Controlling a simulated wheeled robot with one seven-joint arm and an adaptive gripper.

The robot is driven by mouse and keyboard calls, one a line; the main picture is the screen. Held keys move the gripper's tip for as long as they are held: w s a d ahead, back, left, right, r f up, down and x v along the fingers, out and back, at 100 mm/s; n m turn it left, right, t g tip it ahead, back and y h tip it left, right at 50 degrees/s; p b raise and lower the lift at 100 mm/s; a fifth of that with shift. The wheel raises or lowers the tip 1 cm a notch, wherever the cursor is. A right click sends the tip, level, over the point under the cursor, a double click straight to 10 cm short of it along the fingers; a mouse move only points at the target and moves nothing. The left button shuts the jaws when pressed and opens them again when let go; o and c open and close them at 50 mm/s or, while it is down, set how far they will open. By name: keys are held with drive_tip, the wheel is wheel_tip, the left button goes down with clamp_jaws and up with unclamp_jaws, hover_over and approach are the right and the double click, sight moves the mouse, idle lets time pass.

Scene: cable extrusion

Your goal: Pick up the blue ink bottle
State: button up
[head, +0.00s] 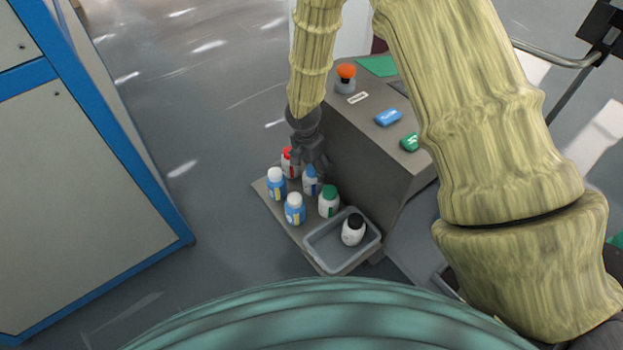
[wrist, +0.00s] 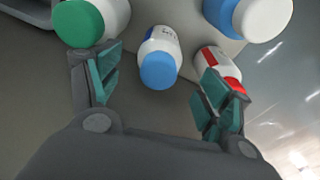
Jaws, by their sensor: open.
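The blue-capped white bottle (wrist: 158,62), which fits the blue ink bottle, stands upright on a low grey shelf. In the wrist view it is ahead of and between the open fingers of my gripper (wrist: 160,75), with space on both sides. In the head view my gripper (head: 314,164) is right above this bottle (head: 311,182) and partly covers it. The fingers hold nothing. Whether they are down around the bottle I cannot tell.
A green-capped bottle (head: 328,201) and a red-capped bottle (head: 289,161) stand close by. Two blue bottles with white caps (head: 276,184) (head: 295,209) stand at the left. A grey tray (head: 318,255) holds a black-capped bottle (head: 353,230). A grey console (head: 360,150) rises behind.

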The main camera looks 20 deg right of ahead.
sight(313, 177)
drive_tip(key=shift+w+d+f+b, duration=0.15)
drive_tip(key=shift+f+b, duration=0.1)
drive_tip(key=shift+f, duration=0.95)
drive_tip(key=shift+d+f+b, duration=0.2)
drive_tip(key=shift+f+b, duration=0.05)
drive_tip(key=shift+f, duration=1)
drive_tip(key=shift+w+d+f+b, duration=0.15)
drive_tip(key=shift+f+b, duration=0.1)
drive_tip(key=shift+f, duration=0.95)
drive_tip(key=c, duration=1.2)
drive_tip(key=shift+r, duration=0.1)
drive_tip(key=shift+c, duration=0.2)
